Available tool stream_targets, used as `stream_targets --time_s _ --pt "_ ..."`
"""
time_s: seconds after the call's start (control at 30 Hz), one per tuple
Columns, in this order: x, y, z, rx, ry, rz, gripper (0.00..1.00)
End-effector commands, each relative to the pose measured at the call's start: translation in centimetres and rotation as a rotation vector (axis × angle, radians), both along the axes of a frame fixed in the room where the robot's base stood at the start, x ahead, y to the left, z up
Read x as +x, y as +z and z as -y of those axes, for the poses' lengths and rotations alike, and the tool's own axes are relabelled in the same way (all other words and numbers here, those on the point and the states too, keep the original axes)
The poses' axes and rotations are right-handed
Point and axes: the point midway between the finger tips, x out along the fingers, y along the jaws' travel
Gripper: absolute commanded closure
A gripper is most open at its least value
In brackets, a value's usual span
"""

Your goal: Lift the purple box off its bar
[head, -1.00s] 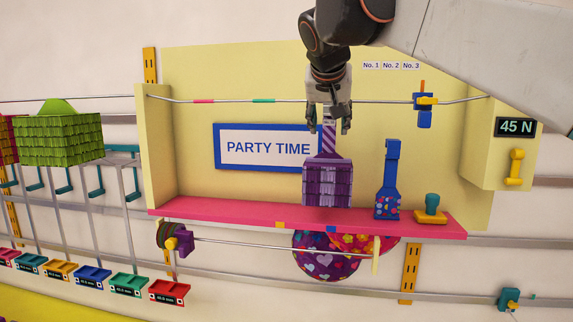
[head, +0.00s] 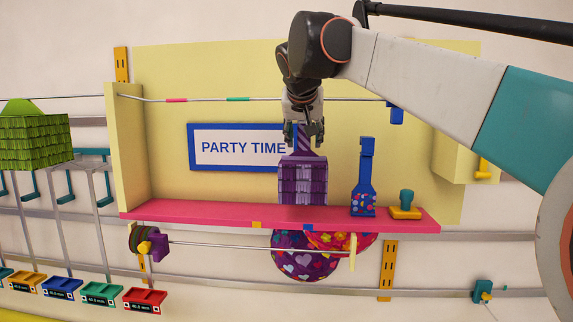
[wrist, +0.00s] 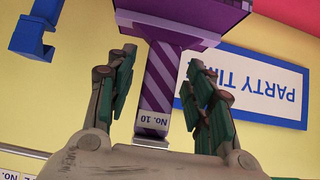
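The purple box (head: 302,185) has fringed sides and stands upright on the pink shelf (head: 180,211). A purple striped handle (wrist: 160,85) rises from its top and has a "No. 10" label at its end. My gripper (head: 304,143) is directly above the box, pointing down, with its fingers around the handle. In the wrist view my gripper (wrist: 162,62) is open, one finger on each side of the handle, with gaps showing. The box (wrist: 185,18) shows only partly at the top there. I cannot make out a separate bar under the box.
A blue bottle-shaped piece (head: 363,180) and a yellow-and-teal stamp-like piece (head: 405,206) stand right of the box. A "PARTY TIME" sign (head: 240,164) is behind it to the left. A wire (head: 200,100) runs above; patterned balloons (head: 303,258) float under the shelf.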

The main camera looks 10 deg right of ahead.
Motion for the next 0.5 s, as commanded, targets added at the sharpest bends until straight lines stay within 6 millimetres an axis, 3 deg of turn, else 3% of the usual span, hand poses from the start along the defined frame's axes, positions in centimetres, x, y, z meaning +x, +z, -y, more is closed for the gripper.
stream_targets --time_s 0.03,0.2,0.5 --pt "-0.01 0.01 0.00 0.000 0.000 0.000 0.65" --pt "-0.02 0.01 -0.02 0.000 0.000 0.000 1.00" --pt "-0.12 0.36 -0.05 0.000 0.000 0.000 1.00"
